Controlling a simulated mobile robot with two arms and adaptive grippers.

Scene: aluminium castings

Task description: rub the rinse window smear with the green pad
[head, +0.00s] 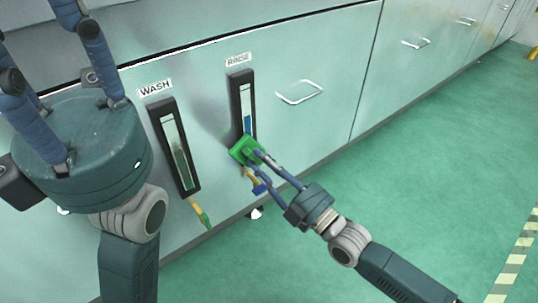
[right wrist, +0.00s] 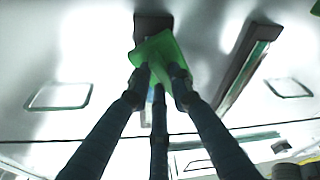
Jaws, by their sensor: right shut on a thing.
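The rinse window (head: 242,97) is a narrow upright sight glass in a dark frame under the RINSE label, with blue low in its strip. My right gripper (head: 253,160) is shut on the green pad (head: 243,149), which overlaps the window's lower end. In the right wrist view the pad (right wrist: 160,50) sits between my fingers, against or just off the dark frame; I cannot tell if it touches. No smear stands out; the pad covers the window's bottom. My left gripper (head: 82,150) is at the left, its fingers apart and pointing up, tips out of frame, with nothing seen in it.
The wash window (head: 175,150) stands to the left, with a yellow pipe and green handle (head: 205,220) below it. A blue-handled yellow valve (head: 258,184) is below the rinse window. A metal handle (head: 300,92) sticks out to its right. The green floor (head: 440,160) is clear.

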